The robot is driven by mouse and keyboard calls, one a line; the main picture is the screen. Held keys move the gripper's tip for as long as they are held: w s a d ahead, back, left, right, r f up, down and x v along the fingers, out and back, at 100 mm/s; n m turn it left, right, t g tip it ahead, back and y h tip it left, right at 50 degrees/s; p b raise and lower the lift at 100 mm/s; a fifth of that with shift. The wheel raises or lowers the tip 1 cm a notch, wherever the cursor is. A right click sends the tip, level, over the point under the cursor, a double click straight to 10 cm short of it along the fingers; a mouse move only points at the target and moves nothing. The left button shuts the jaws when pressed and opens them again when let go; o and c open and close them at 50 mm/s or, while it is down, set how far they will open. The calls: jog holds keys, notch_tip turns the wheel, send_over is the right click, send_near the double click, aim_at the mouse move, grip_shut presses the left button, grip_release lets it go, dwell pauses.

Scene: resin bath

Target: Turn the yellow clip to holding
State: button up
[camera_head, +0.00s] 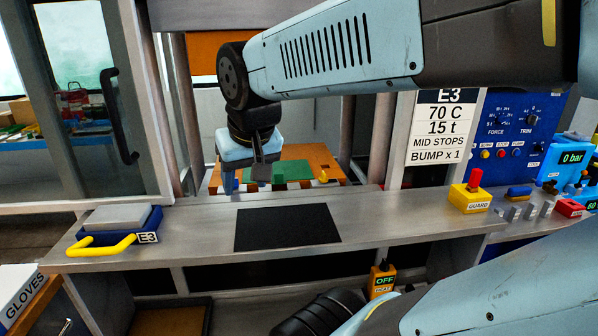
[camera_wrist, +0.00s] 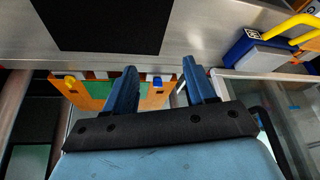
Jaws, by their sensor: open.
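A small yellow clip (camera_head: 323,176) stands at the right front corner of an orange and green plate (camera_head: 297,160) inside the press. In the wrist view the yellow clip (camera_wrist: 70,79) shows at the left end of the plate's edge. I cannot tell which way it is turned. My gripper (camera_head: 247,178) is at the plate's left front, well left of the yellow clip and apart from it. In the wrist view my gripper's (camera_wrist: 158,72) two blue fingers are spread and empty. A blue clip (camera_wrist: 157,80) shows in the gap between them, farther off.
A steel bench with a black mat (camera_head: 287,227) lies before the press. A blue E3 tray (camera_head: 118,226) with a yellow handle sits left. A yellow GUARD box (camera_head: 469,198) with a red switch sits right. Press columns flank the opening.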

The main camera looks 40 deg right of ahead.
jog(key=w+d+f+m+g+h, duration=0.1)
jog(key=w+d+m+g+h, duration=0.1)
jog(key=w+d+m, duration=0.3)
jog(key=w+d+f+m+g+h, duration=0.2)
jog(key=d+m+g, duration=0.1)
jog(key=d+m, duration=0.3)
jog(key=m+g+h, duration=0.3)
jog(key=m+g, duration=0.2)
jog(key=m, duration=0.6)
send_near(322, 174)
jog(key=x, duration=0.2)
jog(key=shift+t, duration=0.3)
jog(key=shift+x, duration=3.35)
jog(key=shift+s+r, duration=0.15)
jog(key=shift+c, duration=0.4)
jog(key=c, duration=0.9)
jog(key=shift+a, duration=0.1)
grip_shut()
